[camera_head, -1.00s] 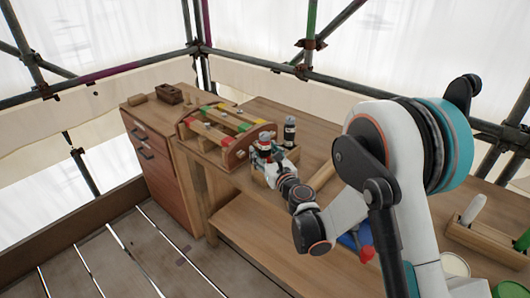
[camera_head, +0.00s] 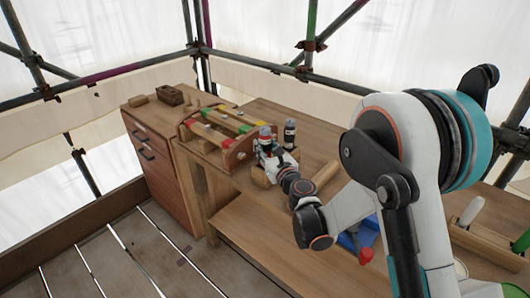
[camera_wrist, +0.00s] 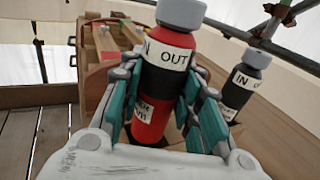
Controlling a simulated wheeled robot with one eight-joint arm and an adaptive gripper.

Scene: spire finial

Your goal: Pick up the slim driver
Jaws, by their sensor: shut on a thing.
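My gripper (camera_head: 268,152) is shut on a red bottle (camera_wrist: 160,80) with a black band, a grey cap and white labels reading "IN" and "OUT". The fingers are on both sides of its body. The bottle also shows in the head view (camera_head: 265,134), upright above the bench at the end of the toy-like rack. A darker bottle (camera_wrist: 243,85) with a grey cap stands to the right, apart from my fingers; it shows in the head view too (camera_head: 290,131). I cannot tell which thing is the slim driver.
The wooden rack with coloured pieces (camera_head: 215,130) is left of my gripper. A wooden roller (camera_head: 327,174) lies to the right. A red and blue tool (camera_head: 360,240) is near my arm. A tool holder (camera_head: 490,248) stands at the far right.

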